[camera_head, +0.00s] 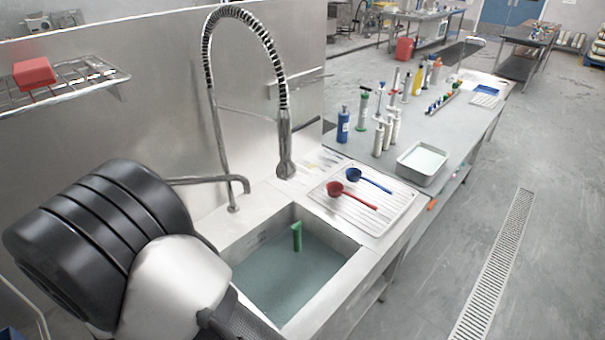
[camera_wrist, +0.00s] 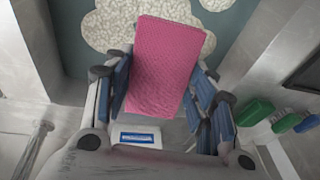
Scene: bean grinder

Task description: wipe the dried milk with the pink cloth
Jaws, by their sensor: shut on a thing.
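My gripper (camera_wrist: 160,88) shows in the wrist view, its blue-padded fingers closed on the pink cloth (camera_wrist: 168,55). The cloth is a textured rectangle that sticks out past the fingers towards the top of the picture. Behind the cloth is a pale speckled patch (camera_wrist: 108,28), likely the dried milk, on a blue-green surface. The cloth hides part of the patch, and I cannot tell whether they touch. A smaller pale patch (camera_wrist: 215,4) is at the top edge. In the head view I see neither cloth nor gripper; my dark arm covers the lower left.
A metal sink (camera_head: 345,245) with a blue-green bottom holds an upright green object (camera_head: 297,236). A tall spring faucet (camera_head: 283,130) stands behind it. Red (camera_head: 350,188) and blue (camera_head: 366,180) scoops lie on the drainboard (camera_head: 392,213). Green objects (camera_wrist: 258,110) lie right of my gripper in the wrist view.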

